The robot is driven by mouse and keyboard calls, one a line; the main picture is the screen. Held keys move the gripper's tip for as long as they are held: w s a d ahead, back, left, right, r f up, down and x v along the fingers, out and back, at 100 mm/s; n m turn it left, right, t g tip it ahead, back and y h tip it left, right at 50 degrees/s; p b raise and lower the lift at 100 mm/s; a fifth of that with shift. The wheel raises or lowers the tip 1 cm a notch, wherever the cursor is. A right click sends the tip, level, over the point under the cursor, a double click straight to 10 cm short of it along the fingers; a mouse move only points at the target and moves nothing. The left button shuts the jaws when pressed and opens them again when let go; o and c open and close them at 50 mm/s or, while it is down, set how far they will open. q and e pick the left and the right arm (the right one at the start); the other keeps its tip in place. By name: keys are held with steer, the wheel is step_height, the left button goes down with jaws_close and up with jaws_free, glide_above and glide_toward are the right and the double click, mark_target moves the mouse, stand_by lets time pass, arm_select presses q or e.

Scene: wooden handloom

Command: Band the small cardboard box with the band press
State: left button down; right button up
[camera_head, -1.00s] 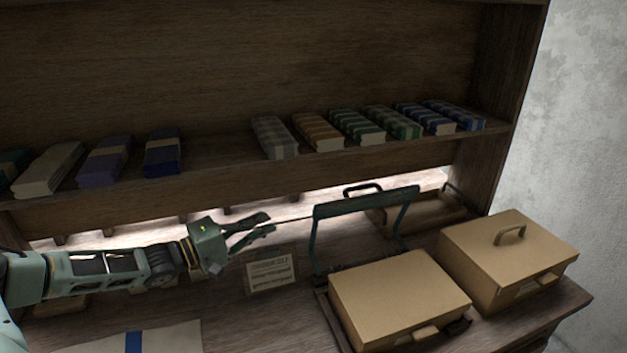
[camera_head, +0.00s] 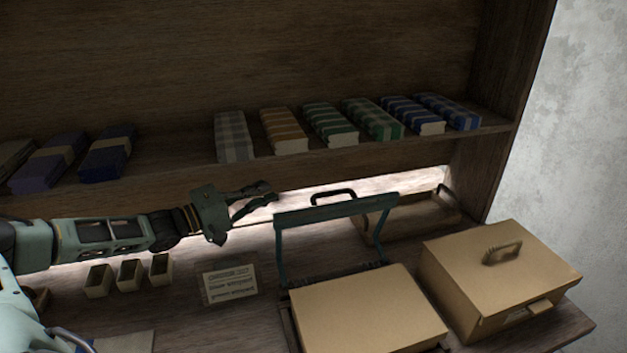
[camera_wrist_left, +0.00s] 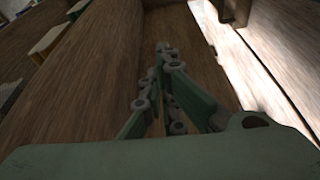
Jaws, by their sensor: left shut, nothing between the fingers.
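A plain tan cardboard box (camera_head: 372,308) sits in the band press, low in the head view; its front is cut off by the frame. The press's dark green bar (camera_head: 335,211) stands raised on two uprights behind the box. A second tan box (camera_head: 500,275), with a handle on its lid, stands to the right. I cannot tell from size which is the small one. My left gripper (camera_head: 270,193) is shut and empty, just left of and slightly above the bar's left end in the picture. The left wrist view shows its fingers (camera_wrist_left: 165,60) together over bare wood. My right gripper is not in view.
A shelf (camera_head: 330,165) with several wrapped cloth bundles runs behind the bench. A written card (camera_head: 229,284) stands left of the press, with small open boxes (camera_head: 131,273) beyond it. A wooden tray with a dark handle (camera_head: 333,197) is behind the press.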

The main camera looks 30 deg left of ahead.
arm_select(q)
steer(key=p+x, duration=0.2)
steer(key=x, duration=0.8)
steer(key=shift+s+d+f+p, duration=0.15)
steer(key=shift+s+d+p, duration=1)
steer(key=shift+s+d, duration=0.3)
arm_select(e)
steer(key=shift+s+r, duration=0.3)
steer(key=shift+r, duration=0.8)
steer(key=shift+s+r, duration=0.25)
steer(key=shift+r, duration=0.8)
arm_select(q)
steer(key=shift+s, duration=0.1)
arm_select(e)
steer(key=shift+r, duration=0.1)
